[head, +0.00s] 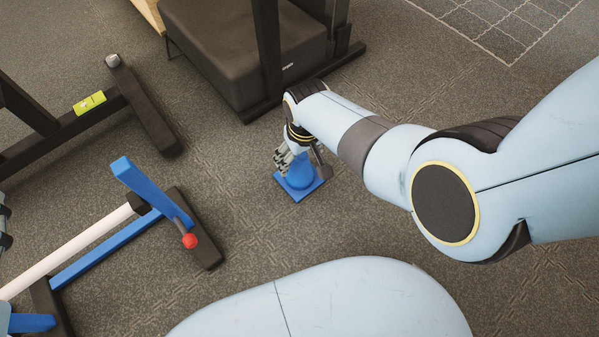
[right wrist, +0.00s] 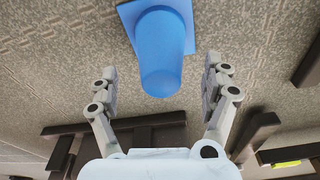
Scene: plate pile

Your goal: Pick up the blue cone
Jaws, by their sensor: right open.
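The blue cone (head: 299,176) stands on its square base on the dark floor, in the middle of the head view. My right gripper (head: 295,161) is at the cone and covers part of it there. In the right wrist view the cone (right wrist: 163,55) points its narrow end toward me, between the two open fingers of the right gripper (right wrist: 162,80). Gaps show between the cone and both fingers. My left gripper is not clearly seen; only bits of an arm show at the left edge of the head view.
A black padded bench (head: 235,50) on a dark frame stands just behind the cone. A blue and white frame (head: 150,190) with a red knob (head: 190,241) is at the left. A dark beam with a yellow-green label (head: 90,103) lies further left. Floor right of the cone is clear.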

